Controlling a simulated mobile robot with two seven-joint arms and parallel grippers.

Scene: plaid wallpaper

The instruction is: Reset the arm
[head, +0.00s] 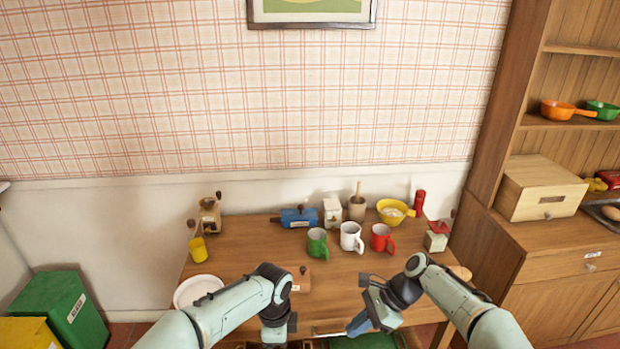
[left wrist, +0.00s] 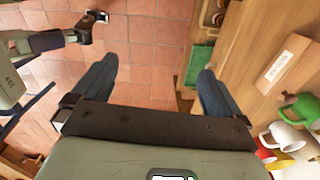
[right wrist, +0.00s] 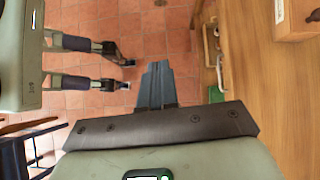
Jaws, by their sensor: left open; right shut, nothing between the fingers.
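My right arm comes in from the right in the head view, and its gripper (head: 362,322) is at the table's front edge. In the right wrist view the two fingers of the right gripper (right wrist: 157,72) are together with nothing between them. My left arm comes in from the left in the head view, and its fingers are mostly hidden by the wrist there. In the left wrist view the left gripper (left wrist: 155,80) is open and empty, with floor tiles showing between its fingers. Both grippers point down in front of the wooden table (head: 240,255).
A cabinet (head: 560,262) is at right. Green (head: 70,308) and yellow (head: 30,333) boxes are at lower left.

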